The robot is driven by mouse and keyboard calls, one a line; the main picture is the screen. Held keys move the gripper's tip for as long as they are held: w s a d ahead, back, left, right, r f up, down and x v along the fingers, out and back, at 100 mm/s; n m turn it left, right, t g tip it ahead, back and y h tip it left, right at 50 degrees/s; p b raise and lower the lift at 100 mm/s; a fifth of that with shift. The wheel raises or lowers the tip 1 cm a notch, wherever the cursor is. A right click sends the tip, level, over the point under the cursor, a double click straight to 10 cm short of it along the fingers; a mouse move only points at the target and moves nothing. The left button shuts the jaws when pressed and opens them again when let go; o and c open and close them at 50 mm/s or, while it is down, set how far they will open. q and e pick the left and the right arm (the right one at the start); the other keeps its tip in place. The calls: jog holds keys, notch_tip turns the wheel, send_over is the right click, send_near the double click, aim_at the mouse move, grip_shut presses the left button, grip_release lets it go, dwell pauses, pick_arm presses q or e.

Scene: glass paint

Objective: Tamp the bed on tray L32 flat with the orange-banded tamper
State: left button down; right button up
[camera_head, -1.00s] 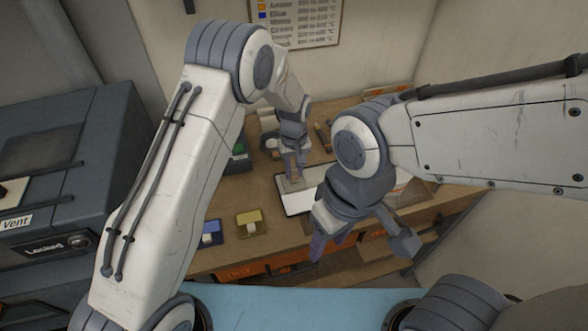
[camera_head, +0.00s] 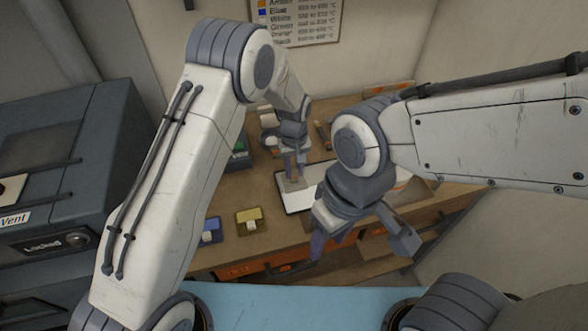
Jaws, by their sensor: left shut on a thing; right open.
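My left gripper (camera_head: 292,170) reaches down over the far bench and is shut on a small brownish block-like tool (camera_head: 294,184), which I take to be the tamper; no orange band can be made out. The tool's lower end is over a pale tray (camera_head: 296,203) and seems to be at or close to its surface; contact cannot be told. The tray's right part is hidden by my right arm, and no L32 label is readable. My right gripper (camera_head: 362,240) is open and empty, in front of the bench, its fingers wide apart.
A blue block (camera_head: 210,232) and a yellow block (camera_head: 250,222) with white tops lie at the bench's front left. A dark green box (camera_head: 238,158) stands behind them. A grey kiln-like cabinet (camera_head: 70,190) marked Vent and Locked is at left. Orange-fronted drawers (camera_head: 240,268) are below.

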dwell(0.6)
pick_arm(q)
jog(key=shift+r+p, duration=0.75)
jog(key=shift+r, duration=0.35)
jog(key=shift+d, duration=0.1)
jog(key=shift+w+d, duration=0.35)
jog(key=shift+d, duration=0.6)
jog(key=shift+w+d, duration=0.3)
jog(key=shift+d, duration=0.65)
jog(key=shift+w+d, duration=0.35)
jog(key=shift+d, duration=0.6)
jog(key=shift+f+b, duration=0.15)
jog(key=shift+b, duration=0.2)
jog(key=shift+f+b, duration=0.45)
jog(key=shift+f, duration=0.25)
jog(key=shift+f, duration=0.3)
